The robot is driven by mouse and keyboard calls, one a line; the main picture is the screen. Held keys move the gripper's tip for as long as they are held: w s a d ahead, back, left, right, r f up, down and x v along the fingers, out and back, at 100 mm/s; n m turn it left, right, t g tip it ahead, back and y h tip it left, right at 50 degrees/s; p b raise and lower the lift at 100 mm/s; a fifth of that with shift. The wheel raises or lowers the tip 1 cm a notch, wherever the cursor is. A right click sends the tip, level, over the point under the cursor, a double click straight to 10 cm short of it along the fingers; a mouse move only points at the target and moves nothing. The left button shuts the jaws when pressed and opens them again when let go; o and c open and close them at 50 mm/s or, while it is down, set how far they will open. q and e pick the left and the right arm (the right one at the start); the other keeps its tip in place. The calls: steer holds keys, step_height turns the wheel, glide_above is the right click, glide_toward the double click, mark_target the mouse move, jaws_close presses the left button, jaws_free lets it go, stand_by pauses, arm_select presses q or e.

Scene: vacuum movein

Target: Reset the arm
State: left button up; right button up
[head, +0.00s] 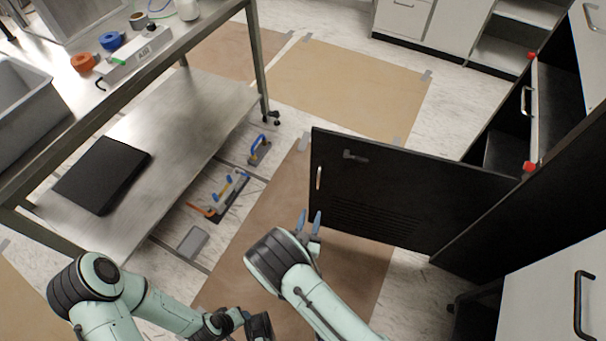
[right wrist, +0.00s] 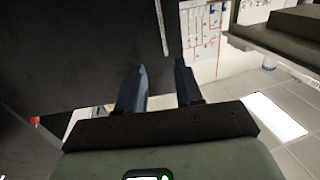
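My right gripper (head: 309,222) is in front of the open black cabinet door (head: 400,190), near the door's left edge and below its handle (head: 319,178). In the right wrist view its two dark fingers (right wrist: 160,88) stand apart with nothing between them. The black door panel (right wrist: 70,50) and its handle (right wrist: 162,28) show beyond the fingers there. My right arm (head: 315,290) reaches in from the bottom. My left arm (head: 150,300) is folded low at the bottom left. My left gripper (head: 262,326) is at the bottom edge, and its fingers are not clear.
A metal workbench (head: 190,105) stands at left with a black case (head: 102,174) on its lower shelf. Tools (head: 222,195) lie on the floor beside it. The dark cabinet (head: 500,200) with red corner pieces stands right. Brown floor sheets (head: 350,85) lie clear at the back.

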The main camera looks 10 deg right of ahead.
steer(key=s+d+f+g+y, duration=0.3)
steer(key=s+f+g, duration=0.3)
steer(key=s+f, duration=0.15)
steer(key=s+d+f+g+y, duration=0.35)
steer(key=s+f+g, duration=0.2)
steer(key=f, duration=0.35)
steer(key=s+a+r+g+y, duration=0.1)
steer(key=s+a+g+y, duration=0.2)
steer(key=s, duration=0.5)
arm_select(q)
steer(key=s+d+r+g+p, duration=0.1)
steer(key=s+r+p, duration=0.2)
steer(key=r+p, duration=0.6)
steer(key=s+d+r+g+h+p, duration=0.1)
steer(key=s+d+r+p, duration=0.1)
steer(key=r+p, duration=0.6)
steer(key=shift+s+r+m+g+p, duration=0.3)
steer(key=shift+s+r+g+p, duration=0.1)
steer(key=shift+s, duration=0.05)
arm_select(e)
steer(key=s+a+r+g+y, duration=0.1)
steer(key=s+r, duration=0.2)
steer(key=r, duration=0.6)
steer(key=s+a+r+n+g+y, duration=0.1)
steer(key=s+r, duration=0.2)
steer(key=r, duration=0.6)
steer(key=shift+a+r, duration=0.25)
steer(key=shift+r, duration=0.05)
